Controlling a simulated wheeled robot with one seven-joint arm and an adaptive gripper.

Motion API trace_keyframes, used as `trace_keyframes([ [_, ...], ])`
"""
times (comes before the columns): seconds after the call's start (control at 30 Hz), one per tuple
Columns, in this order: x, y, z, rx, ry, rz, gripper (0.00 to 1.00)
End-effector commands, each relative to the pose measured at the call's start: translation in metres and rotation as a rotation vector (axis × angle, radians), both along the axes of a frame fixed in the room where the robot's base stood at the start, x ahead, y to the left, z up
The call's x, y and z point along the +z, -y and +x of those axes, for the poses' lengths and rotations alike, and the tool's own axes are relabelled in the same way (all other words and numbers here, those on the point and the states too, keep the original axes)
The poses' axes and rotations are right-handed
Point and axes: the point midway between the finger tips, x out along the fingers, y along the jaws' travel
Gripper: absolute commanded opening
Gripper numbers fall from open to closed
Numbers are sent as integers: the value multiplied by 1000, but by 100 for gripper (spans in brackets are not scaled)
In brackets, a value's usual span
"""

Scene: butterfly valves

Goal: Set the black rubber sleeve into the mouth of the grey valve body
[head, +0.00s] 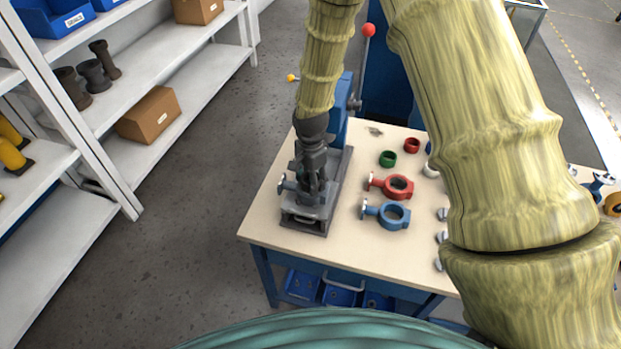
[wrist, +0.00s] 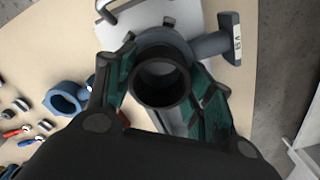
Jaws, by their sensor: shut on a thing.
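The black rubber sleeve (wrist: 162,80) is an open ring held between the two fingers of my gripper (wrist: 165,88) in the wrist view. My gripper (head: 314,185) points down over the press base in the head view, where it hides the sleeve. The grey valve body (wrist: 206,44) lies just beyond the sleeve, with its labelled stem flange at the upper right. In the head view its stem (head: 287,185) sticks out left of my gripper. The sleeve overlaps the ring and covers its mouth. I cannot tell whether the sleeve is above the mouth or partly inside it.
A blue press (head: 340,105) with a red-knobbed lever stands behind my gripper on the grey base (head: 306,226). To the right are a red valve body (head: 398,187), a blue one (head: 393,215), green (head: 388,159) and red (head: 412,145) sleeves. Shelving stands left.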

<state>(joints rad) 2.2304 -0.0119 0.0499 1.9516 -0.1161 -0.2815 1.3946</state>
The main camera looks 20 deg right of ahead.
Motion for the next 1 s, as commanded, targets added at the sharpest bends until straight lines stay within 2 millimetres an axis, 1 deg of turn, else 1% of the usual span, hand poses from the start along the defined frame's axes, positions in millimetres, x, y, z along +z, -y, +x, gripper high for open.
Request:
trace_keyframes([
  [1.0, -8, 0, 0, 0, 0, 0, 30],
])
